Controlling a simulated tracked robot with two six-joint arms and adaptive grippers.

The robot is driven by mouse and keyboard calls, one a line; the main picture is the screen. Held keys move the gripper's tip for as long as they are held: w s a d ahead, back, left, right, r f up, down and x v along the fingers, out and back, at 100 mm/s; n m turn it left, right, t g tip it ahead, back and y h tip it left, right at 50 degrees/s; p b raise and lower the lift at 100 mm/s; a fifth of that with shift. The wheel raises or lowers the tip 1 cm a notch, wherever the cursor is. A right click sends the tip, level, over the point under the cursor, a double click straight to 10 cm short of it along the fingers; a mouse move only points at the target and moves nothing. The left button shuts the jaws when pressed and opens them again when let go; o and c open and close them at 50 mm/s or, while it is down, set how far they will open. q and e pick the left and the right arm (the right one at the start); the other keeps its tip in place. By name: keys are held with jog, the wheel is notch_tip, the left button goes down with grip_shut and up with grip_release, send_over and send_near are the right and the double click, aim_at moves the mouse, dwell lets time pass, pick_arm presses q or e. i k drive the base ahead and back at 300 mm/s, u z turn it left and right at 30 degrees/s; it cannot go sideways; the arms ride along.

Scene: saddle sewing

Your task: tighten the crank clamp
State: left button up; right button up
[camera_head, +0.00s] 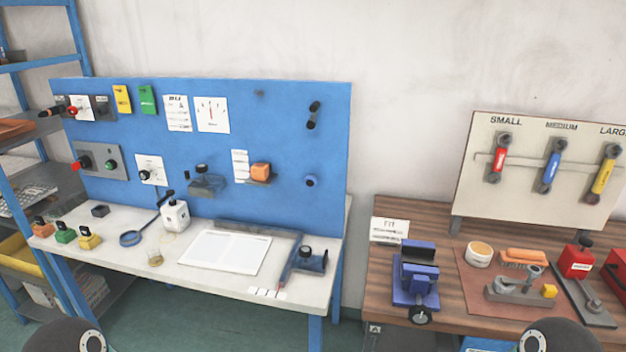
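No label names the crank clamp. The closest match is a blue vise-like clamp (403,295) at the left end of the wooden bench. It has upright jaws and a dark round knob or crank (420,316) at its front, near the bench edge. I cannot tell how tight it is or whether anything is between its jaws. A red device (575,262) on a dark base with a lever-like part stands farther right on the bench. Neither gripper is in view; only dark rounded parts of my own arms show at the bottom left and bottom right.
A board (515,215) behind the wooden bench (385,255) holds red, blue and yellow handled tools marked by size. A brown mat (475,292) carries a round tub, a brush and a metal fixture. A white table (190,262) with a blue pegboard stands left, across a gap.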

aim_at(310, 182)
jog(key=z, duration=0.05)
jog(key=i, duration=0.75)
jog(key=z, duration=0.15)
jog(key=k, duration=1.3)
jog(key=u, duration=0.8)
jog(key=i, duration=1)
